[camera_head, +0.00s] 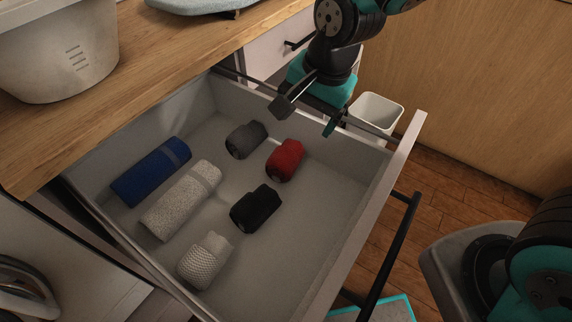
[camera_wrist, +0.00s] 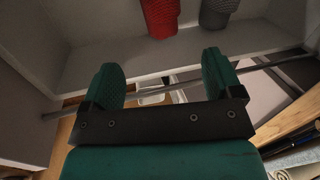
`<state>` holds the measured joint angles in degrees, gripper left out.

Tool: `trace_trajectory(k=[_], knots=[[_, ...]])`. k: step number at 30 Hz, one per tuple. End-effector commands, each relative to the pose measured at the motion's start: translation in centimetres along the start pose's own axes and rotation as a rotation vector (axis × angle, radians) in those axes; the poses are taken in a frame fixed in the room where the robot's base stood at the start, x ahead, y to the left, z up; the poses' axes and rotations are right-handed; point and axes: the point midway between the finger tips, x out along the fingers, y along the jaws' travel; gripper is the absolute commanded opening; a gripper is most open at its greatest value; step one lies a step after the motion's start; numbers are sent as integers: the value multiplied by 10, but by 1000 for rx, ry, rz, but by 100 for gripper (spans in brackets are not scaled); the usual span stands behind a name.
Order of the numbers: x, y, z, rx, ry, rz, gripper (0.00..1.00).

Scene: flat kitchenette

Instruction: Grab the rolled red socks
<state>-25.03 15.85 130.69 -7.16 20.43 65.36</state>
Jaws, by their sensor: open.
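The rolled red socks (camera_head: 285,160) lie in the open drawer (camera_head: 330,205), toward its back right part. They also show at the top of the wrist view (camera_wrist: 160,17), cut off by the frame edge. My gripper (camera_head: 306,116) is open and empty above the drawer's right side wall, a little above and to the right of the red socks in the head view. In the wrist view its two green fingers (camera_wrist: 163,78) stand apart with nothing between them, and the socks are beyond the fingertips.
Grey rolled socks (camera_head: 246,139) lie just left of the red ones, black ones (camera_head: 255,207) in front. A blue roll (camera_head: 151,171), a light roll (camera_head: 181,200) and a knitted roll (camera_head: 205,260) lie farther left. A white bin (camera_head: 376,112) stands outside the drawer.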

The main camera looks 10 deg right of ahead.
Motion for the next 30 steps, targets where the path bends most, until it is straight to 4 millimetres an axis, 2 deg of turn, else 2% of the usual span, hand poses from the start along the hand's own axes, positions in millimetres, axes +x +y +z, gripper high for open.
trace_trajectory(k=[1,6,12,19,27,30], knots=[[14,1,1,-1,-3,5,85],[53,1,1,-3,-3,6,85],[90,1,1,-4,-2,3,85],[106,0,1,-5,-1,1,85],[146,-2,2,-4,-2,2,85],[152,-3,2,-4,-2,1,85]])
